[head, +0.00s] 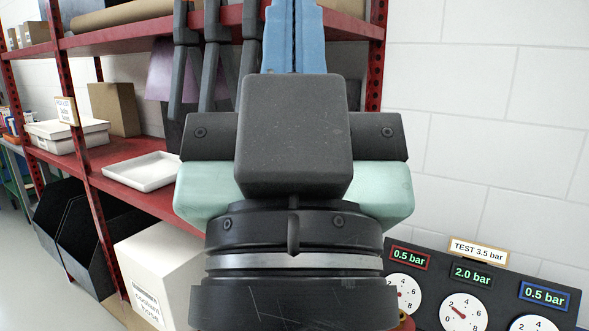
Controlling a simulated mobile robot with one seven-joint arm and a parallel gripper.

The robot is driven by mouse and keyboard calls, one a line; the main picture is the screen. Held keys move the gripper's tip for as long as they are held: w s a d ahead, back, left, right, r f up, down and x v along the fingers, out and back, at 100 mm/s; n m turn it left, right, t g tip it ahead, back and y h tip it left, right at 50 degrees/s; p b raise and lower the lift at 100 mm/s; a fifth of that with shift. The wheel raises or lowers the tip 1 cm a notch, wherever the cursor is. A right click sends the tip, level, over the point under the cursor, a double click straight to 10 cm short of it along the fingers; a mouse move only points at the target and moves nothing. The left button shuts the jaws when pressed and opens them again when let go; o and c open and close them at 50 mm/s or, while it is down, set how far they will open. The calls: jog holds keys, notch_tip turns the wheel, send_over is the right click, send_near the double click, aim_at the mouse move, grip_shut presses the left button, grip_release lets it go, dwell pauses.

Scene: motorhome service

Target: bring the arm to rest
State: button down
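My gripper (294,15) fills the middle of the head view, seen from behind and pointing away from me. Its two blue fingers lie side by side with only a thin dark seam between them, so it looks shut. The finger ends reach the top edge of the picture, and the very tips are not visible. No held thing shows. Behind the fingers are a dark block, mint-green sides and a round black wrist with a light ring.
A red shelf rack (150,36) stands behind and left, with a white tray (146,171), cardboard box (114,108) and several dark bars (216,60). A white carton (160,262) stands below. A gauge panel (425,273) is at lower right before the white wall.

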notch_tip(320, 180, up, 16)
jog(key=p, duration=1.3)
jog(key=shift+p, duration=0.3)
jog(key=c, duration=1.5)
grip_release()
jog(key=shift+c, duration=0.2)
